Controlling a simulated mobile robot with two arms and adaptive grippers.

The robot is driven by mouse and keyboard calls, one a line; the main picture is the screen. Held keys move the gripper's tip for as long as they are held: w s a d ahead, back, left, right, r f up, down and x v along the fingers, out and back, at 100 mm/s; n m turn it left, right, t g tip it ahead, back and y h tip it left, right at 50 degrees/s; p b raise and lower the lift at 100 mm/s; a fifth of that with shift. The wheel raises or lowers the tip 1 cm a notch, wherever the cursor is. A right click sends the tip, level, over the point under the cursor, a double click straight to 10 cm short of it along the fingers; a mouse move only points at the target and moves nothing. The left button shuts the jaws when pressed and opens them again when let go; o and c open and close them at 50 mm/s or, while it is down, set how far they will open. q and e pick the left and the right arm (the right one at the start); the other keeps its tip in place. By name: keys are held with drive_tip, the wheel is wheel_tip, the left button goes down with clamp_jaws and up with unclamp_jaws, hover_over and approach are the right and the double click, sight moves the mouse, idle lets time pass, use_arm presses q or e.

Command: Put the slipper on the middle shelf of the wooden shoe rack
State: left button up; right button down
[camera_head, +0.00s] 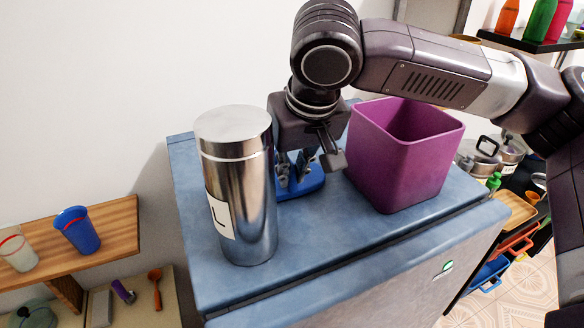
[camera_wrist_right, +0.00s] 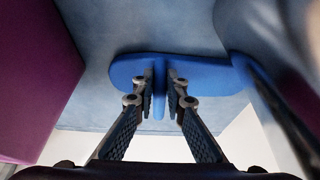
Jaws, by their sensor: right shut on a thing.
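The blue slipper (camera_head: 313,181) lies on top of the blue-grey cabinet in the head view, partly covered by my right gripper (camera_head: 300,168). In the right wrist view, the slipper (camera_wrist_right: 205,67) stretches across the picture. My right gripper's fingers (camera_wrist_right: 161,88) point down at it and are shut on a narrow upright blue part of it. The slipper appears to rest on the cabinet top. My left gripper is not in view. I cannot make out a wooden shoe rack in these views.
A shiny metal canister (camera_head: 240,200) stands close left of the slipper, and a purple bin (camera_head: 405,160) stands close right. Both are on the blue-grey cabinet (camera_head: 330,245). A wooden shelf (camera_head: 118,225) with a blue cup (camera_head: 77,232) is at the left.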

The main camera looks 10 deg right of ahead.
drive_tip(key=shift+f, duration=0.2)
drive_tip(key=c, duration=2)
unclamp_jaws()
drive_tip(key=shift+o, duration=0.2)
